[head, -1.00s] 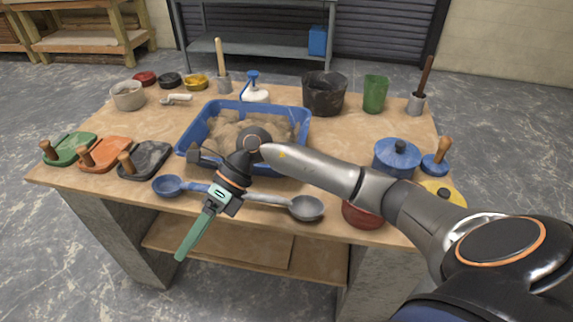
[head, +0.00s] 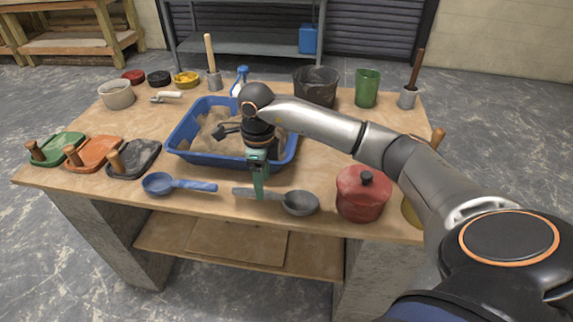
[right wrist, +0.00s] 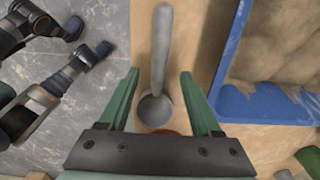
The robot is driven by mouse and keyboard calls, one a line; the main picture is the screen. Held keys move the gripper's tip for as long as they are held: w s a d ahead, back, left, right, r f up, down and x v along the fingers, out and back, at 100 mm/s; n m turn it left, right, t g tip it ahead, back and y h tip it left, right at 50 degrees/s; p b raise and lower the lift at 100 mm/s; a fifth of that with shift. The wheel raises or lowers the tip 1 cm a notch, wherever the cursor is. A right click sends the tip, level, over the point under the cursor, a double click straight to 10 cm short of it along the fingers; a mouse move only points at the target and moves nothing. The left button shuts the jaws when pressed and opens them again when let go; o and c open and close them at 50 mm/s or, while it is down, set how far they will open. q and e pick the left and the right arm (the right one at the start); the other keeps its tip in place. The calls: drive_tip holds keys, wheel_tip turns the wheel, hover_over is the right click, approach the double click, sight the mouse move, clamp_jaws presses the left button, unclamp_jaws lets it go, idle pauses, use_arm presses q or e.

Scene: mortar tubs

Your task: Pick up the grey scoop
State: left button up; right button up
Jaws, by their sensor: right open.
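The grey scoop (head: 300,204) lies near the front edge of the wooden table, bowl to the right and handle to the left. My right gripper (head: 259,188) points down at the scoop's handle, its green fingers hiding part of it. In the right wrist view the scoop (right wrist: 160,50) lies lengthwise between the two fingers of my open right gripper (right wrist: 160,74), one on each side and apart from it. The gap between fingertips and table cannot be told. My left gripper is in neither view.
A blue scoop (head: 160,184) lies left of the grey one. A blue tub (head: 185,152) of mortar stands just behind my right gripper. A red lidded pot (head: 360,198) stands close to the right of the grey scoop. Trowels (head: 134,162) lie at the left.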

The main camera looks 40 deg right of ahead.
sight(265, 192)
wheel_tip(265, 192, down, 5)
drive_tip(key=shift+s+f, duration=0.15)
clamp_jaws()
idle(0.6)
idle(0.9)
